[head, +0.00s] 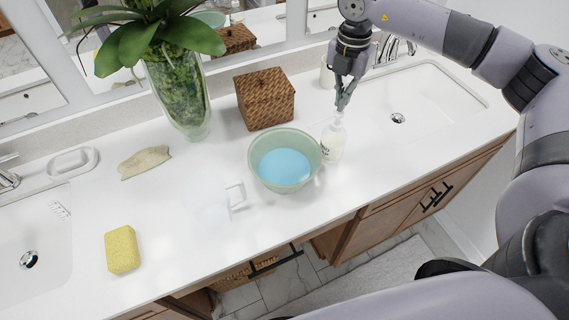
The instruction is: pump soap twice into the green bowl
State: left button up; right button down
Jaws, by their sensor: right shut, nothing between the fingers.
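The green bowl (255,168) stands on the white counter and holds blue liquid. A clear soap bottle with a dark label (333,141) stands upright just right of the bowl, close to its rim. My right gripper (342,106) is shut and points down directly over the bottle's top. The pump head is hidden or too small to make out, and I cannot tell whether the fingertips touch it. My left gripper is not in view.
A woven box (265,98) and a glass vase with a plant (180,98) stand behind the bowl. A clear mug (219,207), a yellow sponge (122,250) and a driftwood piece (145,161) lie left. Sinks (420,95) flank the counter.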

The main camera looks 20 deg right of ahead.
jog(key=shift+f, duration=0.15)
dwell(0.4)
jog(key=shift+s+f+b, duration=0.1)
jog(key=shift+f+b, duration=1.35)
jog(key=shift+f, duration=0.3)
jog(key=shift+r, duration=0.2)
jog(key=shift+r+p, duration=1.2)
jog(key=shift+r, duration=0.4)
jog(key=shift+f, duration=0.1)
